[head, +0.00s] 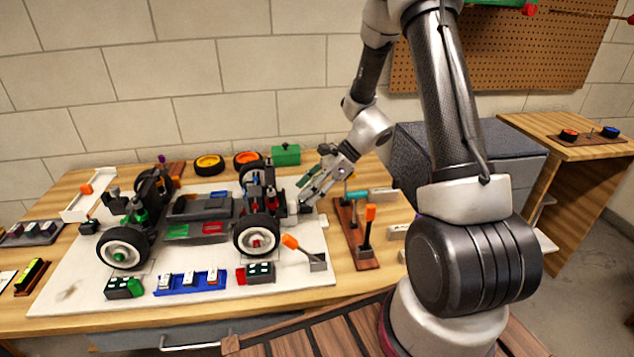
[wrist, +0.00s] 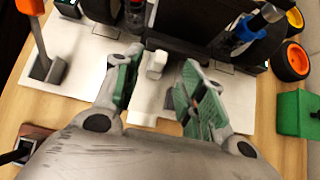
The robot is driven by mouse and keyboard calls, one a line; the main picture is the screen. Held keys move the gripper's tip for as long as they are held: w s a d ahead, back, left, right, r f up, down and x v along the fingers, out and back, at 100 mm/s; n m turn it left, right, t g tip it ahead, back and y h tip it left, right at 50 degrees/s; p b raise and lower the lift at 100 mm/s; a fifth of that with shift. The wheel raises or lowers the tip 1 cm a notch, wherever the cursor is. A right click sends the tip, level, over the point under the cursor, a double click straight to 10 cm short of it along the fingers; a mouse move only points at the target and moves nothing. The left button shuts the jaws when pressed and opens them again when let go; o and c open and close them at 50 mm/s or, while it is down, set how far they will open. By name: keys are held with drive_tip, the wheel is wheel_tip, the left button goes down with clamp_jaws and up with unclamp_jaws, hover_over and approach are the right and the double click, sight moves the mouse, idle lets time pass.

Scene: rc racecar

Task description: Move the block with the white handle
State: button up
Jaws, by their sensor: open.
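My gripper (head: 308,188) is open and reaches down beside the right end of the racecar. In the wrist view its two green-padded fingers (wrist: 161,62) stand apart. A small white piece (wrist: 155,66) lies between the fingers, with a wider white part (wrist: 142,112) nearer the palm. It looks like the block's white handle, but its lower part is hidden by my gripper and I cannot tell its full shape. I see no finger closed on it.
The racecar (head: 205,207) stands on the white board (head: 75,275), close to my gripper. An orange-handled block (head: 316,262) is in front, a wooden rack with tools (head: 366,258) to the right. A green box (head: 286,155) is behind.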

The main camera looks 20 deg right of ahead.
sight(291, 220)
drive_tip(key=shift+x, duration=2.05)
clamp_jaws()
